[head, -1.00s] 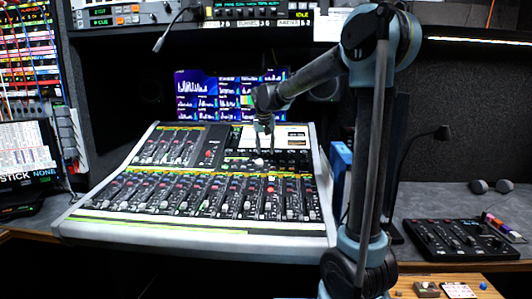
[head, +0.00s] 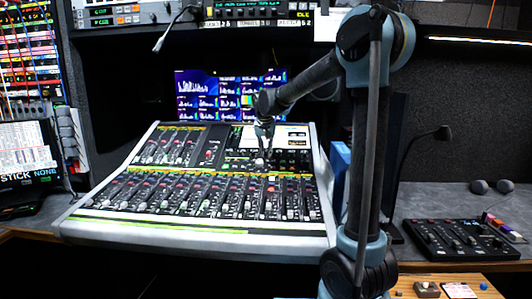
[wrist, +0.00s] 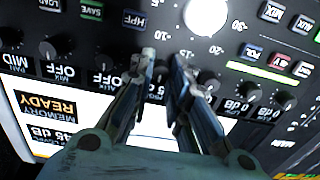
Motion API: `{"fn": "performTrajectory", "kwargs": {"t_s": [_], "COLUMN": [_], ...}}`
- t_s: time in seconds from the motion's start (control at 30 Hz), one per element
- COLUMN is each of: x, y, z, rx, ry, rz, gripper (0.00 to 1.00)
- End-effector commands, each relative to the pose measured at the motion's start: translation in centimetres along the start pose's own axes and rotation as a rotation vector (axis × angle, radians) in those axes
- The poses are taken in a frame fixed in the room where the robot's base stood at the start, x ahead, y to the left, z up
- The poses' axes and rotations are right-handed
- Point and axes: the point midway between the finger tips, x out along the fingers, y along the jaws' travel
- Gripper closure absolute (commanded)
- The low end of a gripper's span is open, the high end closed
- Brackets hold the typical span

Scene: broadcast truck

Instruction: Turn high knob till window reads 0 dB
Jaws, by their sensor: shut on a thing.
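The mixing console (head: 72,226) stands ahead of me in the head view, with my gripper (head: 262,154) reaching down onto its upper panel. In the wrist view the panel is upside down. My gripper (wrist: 164,58) is shut on a small dark knob (wrist: 160,73) in a row of black knobs, its fingertips on either side. The fingers hide most of that knob, its label and the window below it. Left of the fingers, windows read MID and OFF (wrist: 60,72). Right of them, windows read 0 dB (wrist: 236,105). I cannot read the gripped knob's name.
In the wrist view a large white knob (wrist: 205,15) with a dial scale sits just beyond the fingertips. Neighbouring black knobs (wrist: 207,80) stand close on both sides. A lit screen (wrist: 62,116) reads MEMORY READY. Faders fill the console's front.

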Motion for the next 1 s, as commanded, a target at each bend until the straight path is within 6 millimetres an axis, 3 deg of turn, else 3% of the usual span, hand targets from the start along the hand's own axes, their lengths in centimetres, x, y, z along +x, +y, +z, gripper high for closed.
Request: {"fn": "performTrajectory", "kwargs": {"t_s": [1.0], "x": [-0.02], "y": [-0.09], "z": [-0.03], "rx": [-0.500], "ry": [0.001], "rz": [0.006], "gripper": [1.00]}}
